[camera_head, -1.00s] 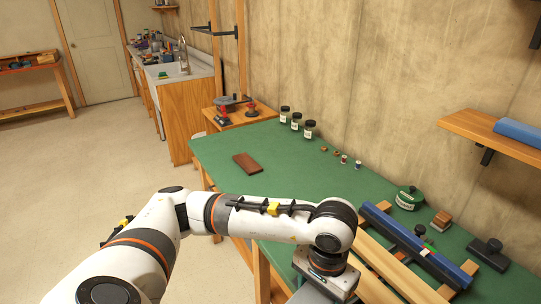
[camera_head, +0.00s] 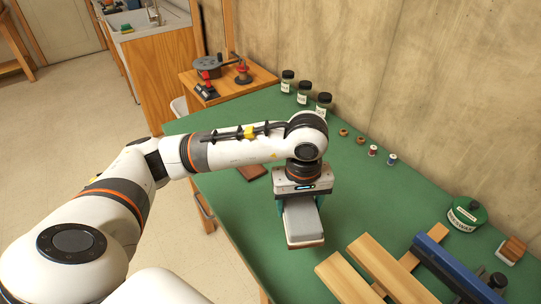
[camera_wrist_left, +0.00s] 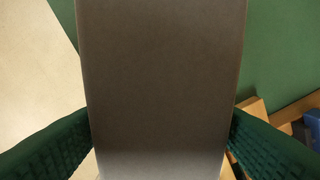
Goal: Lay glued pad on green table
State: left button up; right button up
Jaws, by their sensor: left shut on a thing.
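The pad (camera_head: 304,220) is a grey block with a brown lower edge. My left gripper (camera_head: 302,199) is shut on it, with its wrist above and the pad hanging below. In the left wrist view the pad (camera_wrist_left: 162,85) fills the middle, between two dark green fingers. The green table (camera_head: 375,205) lies under and around it; I cannot tell whether the pad touches the top. My right gripper is not in view.
A dark brown block (camera_head: 251,173) lies partly behind my left arm. Wooden strips (camera_head: 350,277) and a blue bar (camera_head: 455,272) lie at the lower right. Jars (camera_head: 303,93) and spools (camera_head: 373,151) line the wall side. Green surface is clear right of the pad.

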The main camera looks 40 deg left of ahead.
pick_arm(q)
jog(key=w+n+b, duration=0.1)
jog(key=n, duration=0.2)
jog(key=w+a+f+n, duration=0.1)
jog(key=w+n, duration=0.1)
jog(key=n, duration=0.2)
jog(key=w+f+n+b, duration=0.1)
jog(key=n, duration=0.2)
jog(key=shift+w+a+f+n+b, duration=0.15)
jog(key=shift+w+a+n+b, duration=0.15)
jog(key=shift+b, duration=0.05)
jog(key=w+a+f+n, duration=0.1)
jog(key=f+n, duration=0.2)
jog(key=n, duration=0.1)
jog(key=w+a+f+n+b, duration=0.1)
jog(key=w+f+n, duration=0.1)
jog(key=n, duration=0.2)
jog(key=w+a+f+n+b, duration=0.1)
jog(key=f+n, duration=0.2)
jog(key=n, duration=0.2)
jog(key=shift+w+f, duration=0.25)
jog(key=shift+f, duration=2.05)
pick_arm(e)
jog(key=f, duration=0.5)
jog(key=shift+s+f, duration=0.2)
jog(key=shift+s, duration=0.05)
